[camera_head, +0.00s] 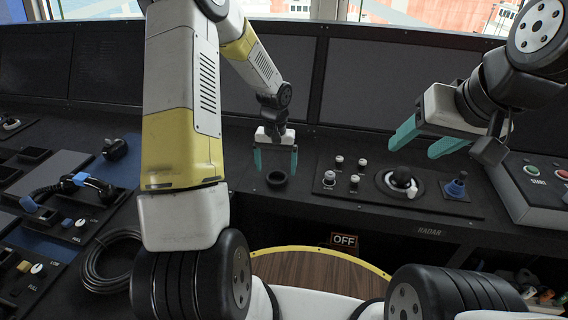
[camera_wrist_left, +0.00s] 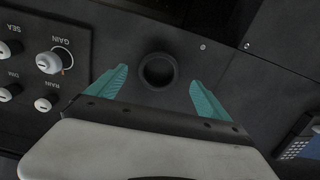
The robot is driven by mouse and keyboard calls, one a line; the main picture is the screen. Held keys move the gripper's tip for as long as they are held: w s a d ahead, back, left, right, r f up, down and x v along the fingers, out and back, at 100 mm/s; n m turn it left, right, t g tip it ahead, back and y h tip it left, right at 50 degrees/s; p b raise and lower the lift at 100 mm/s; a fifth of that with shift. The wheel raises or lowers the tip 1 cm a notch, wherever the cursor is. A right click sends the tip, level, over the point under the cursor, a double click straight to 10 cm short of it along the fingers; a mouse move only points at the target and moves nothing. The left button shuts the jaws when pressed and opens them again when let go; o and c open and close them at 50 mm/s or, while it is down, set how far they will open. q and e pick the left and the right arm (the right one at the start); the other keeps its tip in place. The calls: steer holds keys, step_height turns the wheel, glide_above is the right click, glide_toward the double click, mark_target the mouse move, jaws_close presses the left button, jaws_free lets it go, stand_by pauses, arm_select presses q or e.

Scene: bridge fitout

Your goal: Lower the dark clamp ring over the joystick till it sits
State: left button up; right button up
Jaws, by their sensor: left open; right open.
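The dark clamp ring (camera_head: 276,178) lies flat on the console, left of the radar panel. My left gripper (camera_head: 276,163) is open above it, pointing down. In the left wrist view the ring (camera_wrist_left: 158,71) shows between the two teal fingertips (camera_wrist_left: 158,80), apart from both. On the radar panel a black ball-topped control (camera_head: 401,177) stands in a pale round collar, and a short blue knob-topped post (camera_head: 456,187) stands on a dark plate to its right. I cannot tell for sure which is the joystick. My right gripper (camera_head: 412,149) is open and empty above the radar panel.
Several small pale-capped knobs (camera_head: 339,170) stand between ring and ball control; they show at left in the wrist view. A sloped START button box (camera_head: 535,188) is at right. A handset (camera_head: 75,187) and coiled cable (camera_head: 105,258) are at left. Dark screens (camera_head: 362,82) stand behind.

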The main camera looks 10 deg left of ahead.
mark_target(277, 180)
arm_select(q)
step_height(277, 180, down, 3)
steer(key=shift+w+d+f, duration=0.1)
steer(key=shift+f, duration=0.1)
steer(key=shift+c, duration=0.2)
steer(key=c, duration=1.5)
steer(key=shift+r, duration=0.15)
steer(key=shift+r, duration=0.65)
step_height(277, 180, up, 2)
steer(key=shift+r, duration=0.15)
steer(key=s+d, duration=0.3)
steer(key=s, duration=0.4)
steer(key=s+d+r, duration=0.1)
steer(key=s+d, duration=0.2)
steer(key=s, duration=0.5)
